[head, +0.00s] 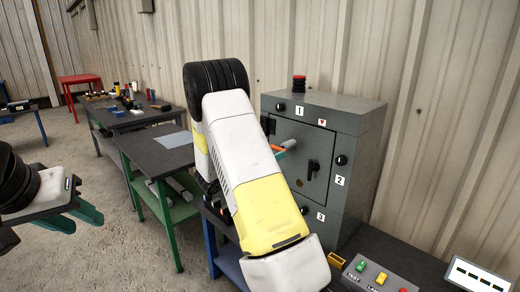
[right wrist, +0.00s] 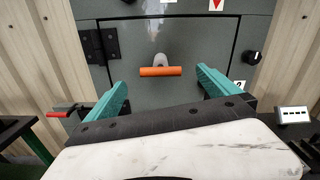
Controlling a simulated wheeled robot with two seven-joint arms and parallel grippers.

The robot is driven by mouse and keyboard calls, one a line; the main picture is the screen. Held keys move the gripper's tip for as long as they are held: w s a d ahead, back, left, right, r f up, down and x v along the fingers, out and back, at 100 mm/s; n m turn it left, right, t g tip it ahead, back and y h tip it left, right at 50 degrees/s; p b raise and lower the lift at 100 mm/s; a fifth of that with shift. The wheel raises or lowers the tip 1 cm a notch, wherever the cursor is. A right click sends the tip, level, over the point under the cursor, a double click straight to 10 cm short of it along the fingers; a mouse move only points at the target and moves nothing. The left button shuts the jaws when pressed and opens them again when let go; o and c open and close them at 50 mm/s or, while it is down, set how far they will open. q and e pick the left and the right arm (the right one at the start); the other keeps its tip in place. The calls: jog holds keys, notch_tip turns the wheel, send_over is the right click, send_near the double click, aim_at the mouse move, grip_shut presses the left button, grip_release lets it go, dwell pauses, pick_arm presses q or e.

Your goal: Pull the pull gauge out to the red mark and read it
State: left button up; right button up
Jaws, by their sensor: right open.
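A grey cabinet (head: 352,125) stands on the bench with its front door (head: 318,150) closed. An orange crossbar on a short grey stem (right wrist: 160,71) stands out from the door front. I cannot tell for sure whether it is the pull gauge, and no scale or reading is legible. My right gripper (right wrist: 163,86) is open and empty, its teal fingers either side of the crossbar in the picture, apart from it. A red triangle (head: 322,122) marks the cabinet's upper front. My left gripper (head: 86,224) is open and empty at far left.
A black door handle (head: 313,168) and side knobs sit on the cabinet. A red-handled item (right wrist: 68,109) lies left of my right gripper. A button box (head: 372,278) and a white display (head: 480,274) are at front right. Dark benches (head: 158,148) stand left.

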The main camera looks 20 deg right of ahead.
aim_at(277, 150)
jog(key=x, duration=0.7)
jog(key=shift+d, duration=0.1)
jog(key=c, duration=2)
jog(key=v, duration=0.5)
jog(key=shift+s+a+f, duration=0.15)
jog(key=shift+a, duration=0.2)
jog(key=shift+c, duration=0.2)
jog(key=o, duration=2)
jog(key=shift+o, duration=0.2)
jog(key=v, duration=0.8)
